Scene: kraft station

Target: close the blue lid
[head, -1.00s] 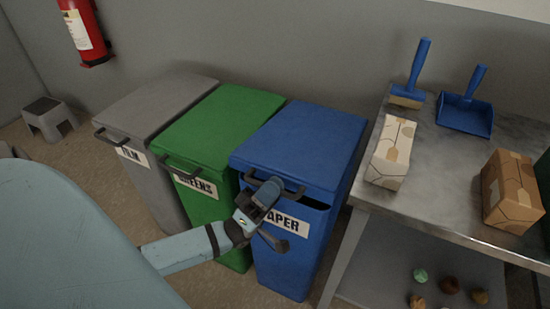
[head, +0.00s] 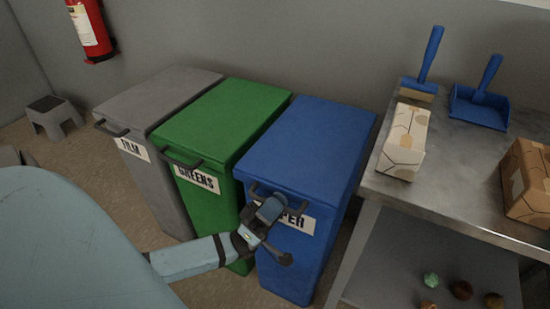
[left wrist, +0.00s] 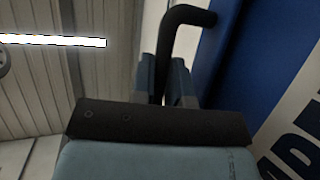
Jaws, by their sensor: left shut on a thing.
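The blue lid (head: 308,145) lies down on the blue paper bin (head: 288,262), with no gap showing along its front edge. A dark handle (head: 296,208) is fixed at the lid's front. My left gripper (head: 268,208) is at the left part of this handle and is shut on it. In the left wrist view the dark handle (left wrist: 184,18) passes between my left gripper's fingers (left wrist: 168,82), beside the blue bin front. My right gripper is not in view.
A green bin (head: 222,125) and a grey bin (head: 155,100) stand to the left, lids down. A metal table (head: 455,165) on the right holds cartons (head: 403,140), a blue brush (head: 428,60) and a blue dustpan (head: 480,105). Several small round items lie on its lower shelf.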

